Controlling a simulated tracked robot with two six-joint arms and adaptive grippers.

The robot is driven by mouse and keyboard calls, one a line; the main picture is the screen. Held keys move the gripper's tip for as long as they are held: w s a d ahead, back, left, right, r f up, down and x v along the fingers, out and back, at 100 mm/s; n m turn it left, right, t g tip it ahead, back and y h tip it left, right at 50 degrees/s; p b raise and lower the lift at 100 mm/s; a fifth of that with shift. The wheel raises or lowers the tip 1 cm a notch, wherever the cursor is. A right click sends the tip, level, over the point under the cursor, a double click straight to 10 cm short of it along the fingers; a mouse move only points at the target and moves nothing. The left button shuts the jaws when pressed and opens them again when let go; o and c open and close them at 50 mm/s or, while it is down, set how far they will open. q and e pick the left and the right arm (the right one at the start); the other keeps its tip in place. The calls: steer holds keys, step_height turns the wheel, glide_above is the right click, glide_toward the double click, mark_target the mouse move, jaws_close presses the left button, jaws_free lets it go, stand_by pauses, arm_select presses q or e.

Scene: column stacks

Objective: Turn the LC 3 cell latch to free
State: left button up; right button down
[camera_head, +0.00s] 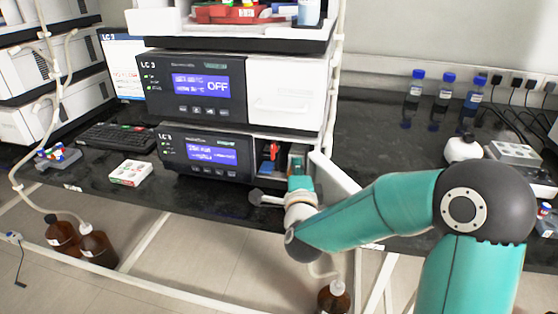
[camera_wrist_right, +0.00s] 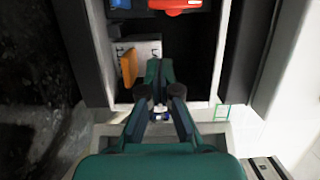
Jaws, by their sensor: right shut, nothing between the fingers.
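The lower LC 3 module (camera_head: 205,155) has its front compartment open on the right side, with its white door (camera_head: 337,172) swung out. Inside, a red part (camera_head: 272,151) sits at the upper left; it also shows at the top edge of the right wrist view (camera_wrist_right: 182,5). An orange lever (camera_wrist_right: 129,66) stands upright against a grey block (camera_wrist_right: 149,47) in the compartment. I cannot tell for certain which part is the cell latch. My right gripper (camera_wrist_right: 159,68) is shut and empty, pointing into the compartment just right of the orange lever, apart from it. My left gripper is out of view.
The compartment side walls are close on both sides. A keyboard (camera_head: 117,137) and a white box (camera_head: 130,173) lie to the left. Blue-capped bottles (camera_head: 446,88) stand at the back right.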

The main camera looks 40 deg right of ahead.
mark_target(273, 151)
steer(key=w, duration=0.1)
steer(key=w+a, duration=0.2)
steer(key=w, duration=0.1)
steer(key=shift+s+a, duration=0.1)
stand_by(0.3)
